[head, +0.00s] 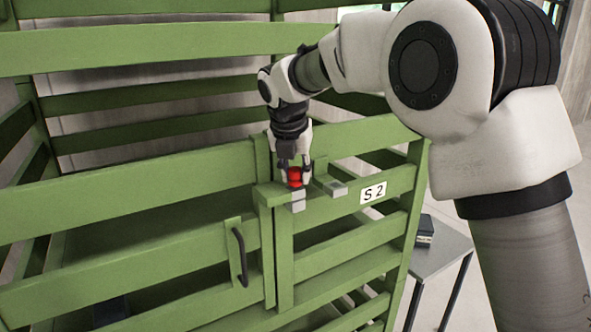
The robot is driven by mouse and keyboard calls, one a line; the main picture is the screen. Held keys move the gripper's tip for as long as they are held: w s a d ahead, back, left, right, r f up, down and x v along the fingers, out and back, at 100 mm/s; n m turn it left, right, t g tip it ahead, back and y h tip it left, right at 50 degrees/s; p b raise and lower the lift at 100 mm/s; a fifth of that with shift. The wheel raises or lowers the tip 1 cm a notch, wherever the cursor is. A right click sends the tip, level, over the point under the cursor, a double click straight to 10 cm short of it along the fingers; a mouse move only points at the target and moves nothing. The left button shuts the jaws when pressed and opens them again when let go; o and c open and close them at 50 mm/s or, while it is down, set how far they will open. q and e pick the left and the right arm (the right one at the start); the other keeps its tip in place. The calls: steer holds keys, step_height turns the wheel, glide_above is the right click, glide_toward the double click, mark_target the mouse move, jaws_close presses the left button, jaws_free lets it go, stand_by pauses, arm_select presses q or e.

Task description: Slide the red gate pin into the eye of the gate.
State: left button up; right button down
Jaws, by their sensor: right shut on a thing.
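The red gate pin (295,176) is between the fingers of my right gripper (296,180), which is shut on it. The gripper points down from above at the gate's post. A grey metal piece (298,200), which looks like the eye, is just below the pin. The pin's lower part is hidden, so I cannot tell whether it is inside the eye. The green slatted gate (130,202) stands left of the post, with a dark handle (240,256). My left gripper is not in view.
A second grey bracket (335,188) sits to the right, near the "S 2" label (373,192) on the green fence. A grey side table (440,255) with a dark box (424,230) stands behind at the right.

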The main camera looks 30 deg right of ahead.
steer(key=shift+f, duration=0.35)
steer(key=c, duration=0.8)
jaws_free()
steer(key=v, duration=1.2)
